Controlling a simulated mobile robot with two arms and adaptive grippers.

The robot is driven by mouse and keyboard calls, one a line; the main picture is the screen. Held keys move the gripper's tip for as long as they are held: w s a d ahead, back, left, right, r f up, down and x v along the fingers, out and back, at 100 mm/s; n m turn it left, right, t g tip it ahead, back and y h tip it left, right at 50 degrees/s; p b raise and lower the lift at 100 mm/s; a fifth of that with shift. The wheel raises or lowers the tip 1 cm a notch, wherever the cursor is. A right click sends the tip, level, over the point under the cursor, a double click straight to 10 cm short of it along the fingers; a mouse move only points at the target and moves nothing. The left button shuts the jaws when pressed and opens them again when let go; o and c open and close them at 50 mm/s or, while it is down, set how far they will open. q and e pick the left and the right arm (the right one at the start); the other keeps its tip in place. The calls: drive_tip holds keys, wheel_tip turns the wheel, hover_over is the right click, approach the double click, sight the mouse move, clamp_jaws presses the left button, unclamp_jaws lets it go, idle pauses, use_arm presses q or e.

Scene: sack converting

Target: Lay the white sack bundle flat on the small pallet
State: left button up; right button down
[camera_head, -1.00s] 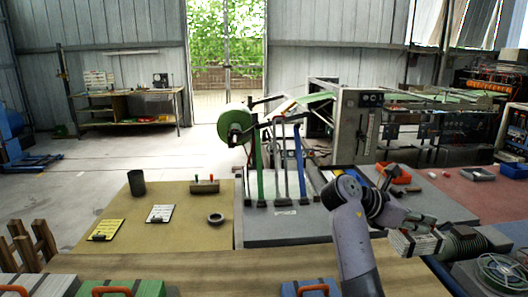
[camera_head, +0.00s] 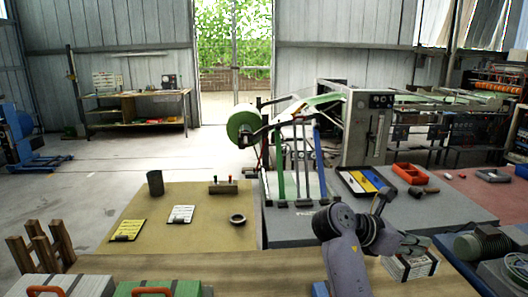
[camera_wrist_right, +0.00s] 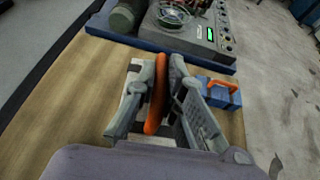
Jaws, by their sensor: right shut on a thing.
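The white sack bundle (camera_head: 411,267) is a small stack with dark print on its side, at the lower right of the head view. My right gripper (camera_head: 404,246) is over its top. In the right wrist view my right gripper (camera_wrist_right: 165,72) is shut on an orange handle (camera_wrist_right: 156,100), with white parts of the bundle (camera_wrist_right: 129,88) beside and below it. I cannot tell whether the bundle touches the wooden tabletop (camera_head: 260,268) below it. I cannot make out a small pallet. My left gripper is not in view.
A blue case with an orange handle (camera_wrist_right: 222,92) stands close right of the gripper in the wrist view. A green motor (camera_head: 485,243) is right of the bundle. Green-and-white bundles (camera_head: 180,290) stand front left. An olive mat (camera_head: 190,240) holds clipboards and a dark cup.

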drive_tip(key=s+a+f+n+t+y, duration=0.1)
drive_tip(key=s+a+f+n+t, duration=0.1)
drive_tip(key=s+a, duration=0.5)
drive_tip(key=s+a+f+n+t+y, duration=0.1)
drive_tip(key=s+a+f+n+t, duration=0.2)
drive_tip(key=s+a+f, duration=0.4)
drive_tip(key=shift+s+a+n+t+y, duration=0.3)
drive_tip(key=shift+s+a+t, duration=0.1)
drive_tip(key=shift+s, duration=0.85)
